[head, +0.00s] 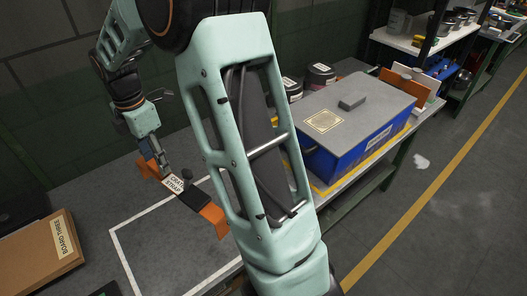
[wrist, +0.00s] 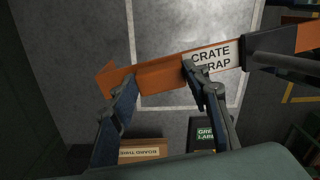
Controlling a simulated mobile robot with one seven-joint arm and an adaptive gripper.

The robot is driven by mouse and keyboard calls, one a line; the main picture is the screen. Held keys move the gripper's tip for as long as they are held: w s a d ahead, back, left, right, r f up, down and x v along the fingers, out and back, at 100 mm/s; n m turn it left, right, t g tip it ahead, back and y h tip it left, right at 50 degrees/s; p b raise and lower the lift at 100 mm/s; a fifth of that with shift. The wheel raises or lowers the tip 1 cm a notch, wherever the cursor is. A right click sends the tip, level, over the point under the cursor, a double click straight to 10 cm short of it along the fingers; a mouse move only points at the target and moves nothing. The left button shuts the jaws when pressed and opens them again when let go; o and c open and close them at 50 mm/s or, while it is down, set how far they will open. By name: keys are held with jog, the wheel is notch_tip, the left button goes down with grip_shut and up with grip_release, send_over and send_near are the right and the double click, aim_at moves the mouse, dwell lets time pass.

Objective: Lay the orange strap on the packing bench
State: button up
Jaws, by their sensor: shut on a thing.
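The orange strap (head: 212,216) has a white label reading CRATE STRAP, a black section and orange ends. My gripper (head: 162,168) is shut on its orange part beside the label. In the wrist view the strap (wrist: 165,75) runs across between my gripper's fingers (wrist: 158,76), and one finger covers part of the label. The grey packing bench (head: 90,222) lies below, with a white outlined rectangle on its top. The strap appears above the bench near this outline; the gap is hard to judge. My arm hides part of the bench in the head view.
A blue crate (head: 345,150) with a grey lid stands on the bench at right, with dark tins (head: 320,76) behind. A brown box labelled BOARD THREE (head: 38,252) sits at front left. The outlined area's visible surface (head: 170,255) is clear.

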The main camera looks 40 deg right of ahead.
jog(key=n, duration=0.2)
jog(key=w+n, duration=0.1)
jog(key=n, duration=0.2)
jog(key=w+n, duration=0.1)
jog(key=n, duration=0.1)
jog(key=shift+a+r+b, duration=0.1)
jog(key=shift+a+b, duration=0.15)
jog(key=shift+b, duration=0.15)
jog(key=n, duration=0.2)
jog(key=w+n, duration=0.1)
jog(key=n, duration=0.2)
jog(key=shift+w+a+r, duration=0.15)
jog(key=n, duration=0.3)
jog(key=shift+w+r+b, duration=0.2)
jog(key=shift+w+b, duration=0.2)
jog(key=w+a+f+p, duration=0.3)
jog(key=w+a+f, duration=0.5)
jog(key=a+f, duration=0.3)
jog(key=shift+w+f, duration=0.3)
jog(key=shift+f, duration=0.7)
jog(key=shift+a+f, duration=0.1)
